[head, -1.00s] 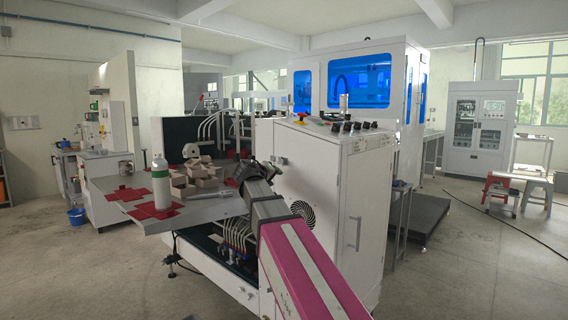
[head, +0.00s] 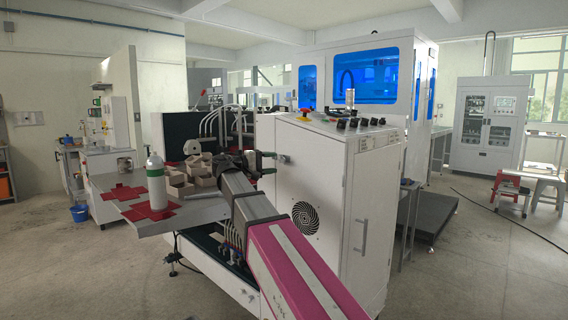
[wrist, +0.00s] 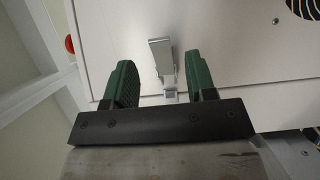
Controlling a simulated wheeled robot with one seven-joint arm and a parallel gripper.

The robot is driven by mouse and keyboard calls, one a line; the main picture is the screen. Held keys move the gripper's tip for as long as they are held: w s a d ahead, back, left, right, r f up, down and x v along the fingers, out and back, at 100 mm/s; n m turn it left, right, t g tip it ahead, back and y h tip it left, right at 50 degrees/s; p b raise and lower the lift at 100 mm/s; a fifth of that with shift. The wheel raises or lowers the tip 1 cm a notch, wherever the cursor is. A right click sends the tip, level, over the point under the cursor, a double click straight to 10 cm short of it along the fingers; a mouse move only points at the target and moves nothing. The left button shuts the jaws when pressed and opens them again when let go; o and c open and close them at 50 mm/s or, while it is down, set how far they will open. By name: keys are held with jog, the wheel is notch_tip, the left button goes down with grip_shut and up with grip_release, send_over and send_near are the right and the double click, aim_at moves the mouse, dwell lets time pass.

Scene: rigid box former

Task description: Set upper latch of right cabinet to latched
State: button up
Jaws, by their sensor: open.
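The right cabinet (head: 335,200) is the white box with a round fan grille in the middle of the head view. Its upper latch (wrist: 163,58) is a small silver metal piece on the white panel in the wrist view. A small fitting, likely the same latch (head: 284,159), shows at the cabinet's left face in the head view. My gripper (head: 266,163) is beside that face near its upper part. In the wrist view, my gripper (wrist: 159,72) is open, with its green-padded fingers on either side of the latch. I cannot tell whether they touch it.
A grey table (head: 195,210) left of the cabinet holds a white bottle (head: 156,182), red cloth-like pieces and brown box parts (head: 190,178). Control knobs (head: 350,123) and a red button top the cabinet. A large machine with blue windows (head: 363,78) stands behind.

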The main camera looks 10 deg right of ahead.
aim_at(284, 161)
jog(key=shift+w+d, duration=0.25)
jog(key=shift+d, duration=1.05)
jog(key=shift+w+d, duration=0.25)
jog(key=shift+d, duration=1.05)
jog(key=c, duration=0.9)
